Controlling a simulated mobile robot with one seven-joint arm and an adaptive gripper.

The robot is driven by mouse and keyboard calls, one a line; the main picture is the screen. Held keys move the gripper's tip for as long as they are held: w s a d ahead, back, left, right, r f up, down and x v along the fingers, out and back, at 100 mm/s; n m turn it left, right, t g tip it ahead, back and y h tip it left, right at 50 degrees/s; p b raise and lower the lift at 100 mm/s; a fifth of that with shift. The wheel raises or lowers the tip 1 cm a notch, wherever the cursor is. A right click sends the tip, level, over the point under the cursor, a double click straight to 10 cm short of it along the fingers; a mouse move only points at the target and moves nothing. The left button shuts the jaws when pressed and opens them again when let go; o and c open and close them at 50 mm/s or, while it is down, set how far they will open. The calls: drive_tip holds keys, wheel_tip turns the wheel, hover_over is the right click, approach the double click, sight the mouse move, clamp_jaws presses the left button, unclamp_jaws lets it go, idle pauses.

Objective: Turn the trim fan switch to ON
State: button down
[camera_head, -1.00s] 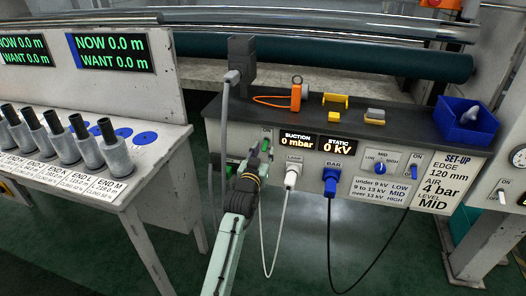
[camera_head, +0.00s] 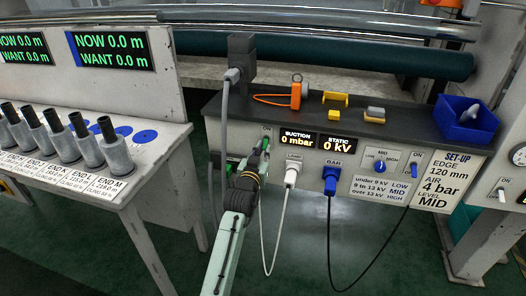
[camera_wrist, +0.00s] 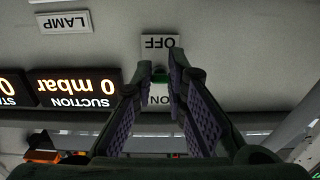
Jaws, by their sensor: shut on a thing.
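The green trim fan switch (camera_head: 265,142) is on the front panel, left of the suction display, with an ON label above it. In the wrist view, which is upside down, the green switch (camera_wrist: 160,76) sits between the OFF label and the partly covered ON label. My gripper (camera_head: 259,153) reaches up to the panel from below. In the wrist view its fingertips (camera_wrist: 160,71) are closed in on both sides of the switch. The fingers hide part of the switch, and I cannot clearly tell which way its lever points.
The suction display (camera_head: 297,140) reads 0 mbar and the static display (camera_head: 339,145) reads 0 kV. A white lamp plug (camera_head: 292,174) and a blue bar plug (camera_head: 331,180) with hanging cables are right of my gripper. A grey cable (camera_head: 224,130) hangs at left.

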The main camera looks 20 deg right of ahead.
sight(265, 143)
drive_tip(key=shift+r, duration=0.1)
drive_tip(key=r+g+y+p, duration=0.1)
drive_tip(key=p, duration=0.3)
drive_tip(key=shift+s+r+g+p, duration=0.1)
drive_tip(key=shift+r+g+p, duration=0.15)
drive_tip(key=shift+g+p, duration=0.05)
drive_tip(key=r+g+y+p, duration=0.1)
drive_tip(key=g+p, duration=0.1)
drive_tip(key=p, duration=0.2)
drive_tip(key=shift+r+g+y+p, duration=0.15)
drive_tip(key=shift+g+y+p, duration=0.2)
drive_tip(key=shift+g+y, duration=0.3)
drive_tip(key=shift+w+r+g+y, duration=0.1)
drive_tip(key=shift+r+g+y, duration=0.2)
drive_tip(key=shift+g+y, duration=0.45)
drive_tip(key=shift+w+r+g+y, duration=0.1)
drive_tip(key=shift+r+g+y, duration=0.25)
drive_tip(key=shift+g, duration=0.65)
drive_tip(key=shift+f, duration=0.1)
drive_tip(key=c, duration=1.6)
unclamp_jaws()
